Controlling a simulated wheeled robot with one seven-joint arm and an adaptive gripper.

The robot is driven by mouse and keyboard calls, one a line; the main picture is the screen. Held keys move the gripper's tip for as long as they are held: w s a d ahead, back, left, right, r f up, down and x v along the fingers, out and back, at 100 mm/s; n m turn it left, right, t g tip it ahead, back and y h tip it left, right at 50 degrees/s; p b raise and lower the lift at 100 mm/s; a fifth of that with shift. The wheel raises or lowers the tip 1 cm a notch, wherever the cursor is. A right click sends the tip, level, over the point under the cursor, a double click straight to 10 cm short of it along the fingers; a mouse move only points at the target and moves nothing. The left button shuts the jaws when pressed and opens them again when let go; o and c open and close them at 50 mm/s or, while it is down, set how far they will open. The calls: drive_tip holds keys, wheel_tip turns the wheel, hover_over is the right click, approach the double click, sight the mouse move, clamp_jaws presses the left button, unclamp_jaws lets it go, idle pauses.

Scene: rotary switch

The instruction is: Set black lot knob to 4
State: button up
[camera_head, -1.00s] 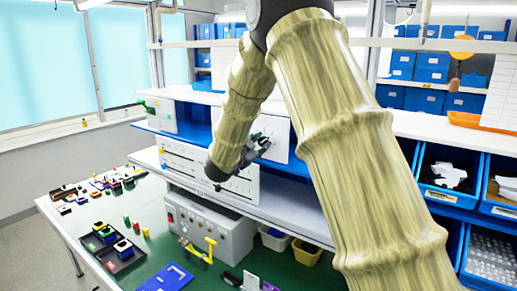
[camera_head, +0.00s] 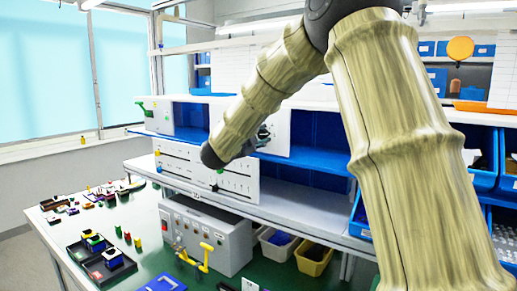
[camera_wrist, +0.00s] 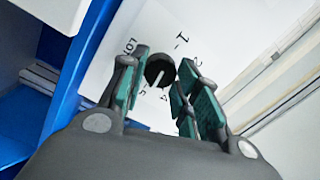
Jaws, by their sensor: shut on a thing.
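The black knob (camera_wrist: 160,69), round with a white pointer line, sits on a white panel (camera_wrist: 128,32) in the wrist view. The panel has printed marks around the knob, among them "LOT" and a 4, and looks tilted. My gripper (camera_wrist: 164,72) has its green-padded fingers on either side of the knob and is shut on it. The pointer line slants toward the lower left in the picture. In the head view the white panel (camera_head: 281,128) stands on the shelf, and my arm hides most of my gripper (camera_head: 263,135) and the knob.
A second white panel with sliders (camera_head: 237,183) stands just below. A grey control box (camera_head: 215,240) with yellow handles is on the green table. Blue bins (camera_head: 482,150) stand at the right. A blue shelf edge (camera_wrist: 72,80) runs close to my gripper in the wrist view.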

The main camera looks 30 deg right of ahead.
drive_tip(key=shift+d+m+b, duration=0.15)
drive_tip(key=shift+m+b, duration=0.55)
drive_tip(key=shift+b, duration=0.35)
drive_tip(key=shift+r+m+b, duration=0.15)
drive_tip(key=shift+m+b, duration=0.25)
drive_tip(key=shift+b, duration=0.15)
drive_tip(key=o, duration=0.8)
drive_tip(key=shift+c, duration=0.2)
drive_tip(key=shift+o, duration=1.3)
drive_tip(key=shift+d, duration=0.1)
drive_tip(key=shift+a, duration=0.2)
drive_tip(key=shift+a, duration=0.2)
drive_tip(key=v, duration=1.1)
drive_tip(key=shift+f, duration=0.25)
